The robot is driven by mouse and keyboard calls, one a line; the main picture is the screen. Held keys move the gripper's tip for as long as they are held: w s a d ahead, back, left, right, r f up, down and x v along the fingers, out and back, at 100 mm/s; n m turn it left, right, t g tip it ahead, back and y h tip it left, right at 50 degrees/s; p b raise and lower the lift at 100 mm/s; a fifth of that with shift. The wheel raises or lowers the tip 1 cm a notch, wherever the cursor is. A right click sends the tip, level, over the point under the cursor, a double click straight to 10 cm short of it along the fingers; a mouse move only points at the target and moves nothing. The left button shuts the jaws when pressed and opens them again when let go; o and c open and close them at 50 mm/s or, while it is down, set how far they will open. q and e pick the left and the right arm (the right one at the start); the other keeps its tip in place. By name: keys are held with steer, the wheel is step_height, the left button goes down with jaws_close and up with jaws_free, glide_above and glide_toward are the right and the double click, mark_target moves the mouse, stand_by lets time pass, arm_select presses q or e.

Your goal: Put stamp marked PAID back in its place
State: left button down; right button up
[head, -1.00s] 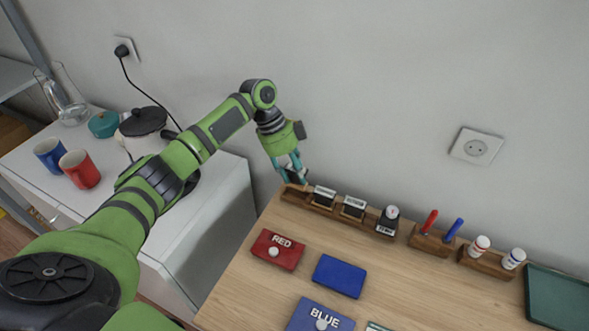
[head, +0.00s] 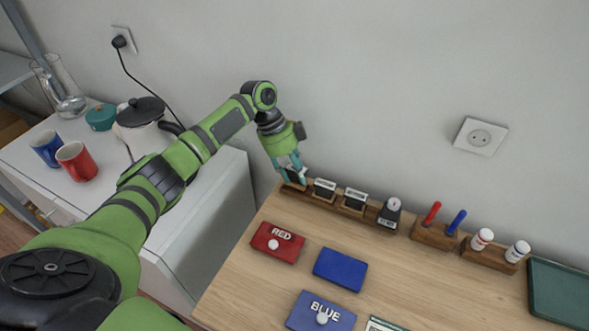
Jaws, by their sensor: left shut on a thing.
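My left gripper (head: 294,181) is at the left end of the wooden stamp rack (head: 345,208) at the back of the counter. It is shut on a dark stamp (head: 291,174) that shows only partly between its fingers. The marking on this stamp cannot be read. The stamp is at the rack's leftmost place; whether it touches the rack I cannot tell. Two more stamps (head: 323,189) and (head: 354,199) and a dark stamp with a round grey top (head: 391,211) stand in the rack to the right. My right gripper is not in view.
A red RED box (head: 277,243), a blue pad (head: 340,270) and a blue BLUE box (head: 321,312) lie in front of the rack. A pen holder (head: 434,236), a bottle holder (head: 488,256) and a green tray (head: 560,293) stand right. Mugs and a kettle (head: 145,127) stand on the white cabinet.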

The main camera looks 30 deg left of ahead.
arm_select(q)
steer(key=shift+f+b, duration=0.35)
steer(key=shift+f, duration=0.35)
steer(key=shift+f, duration=0.15)
steer(key=c, duration=0.9)
jaws_free()
steer(key=shift+c, duration=0.2)
steer(key=shift+p+v, duration=1.9)
steer(key=shift+v, duration=0.8)
steer(key=shift+o, duration=0.4)
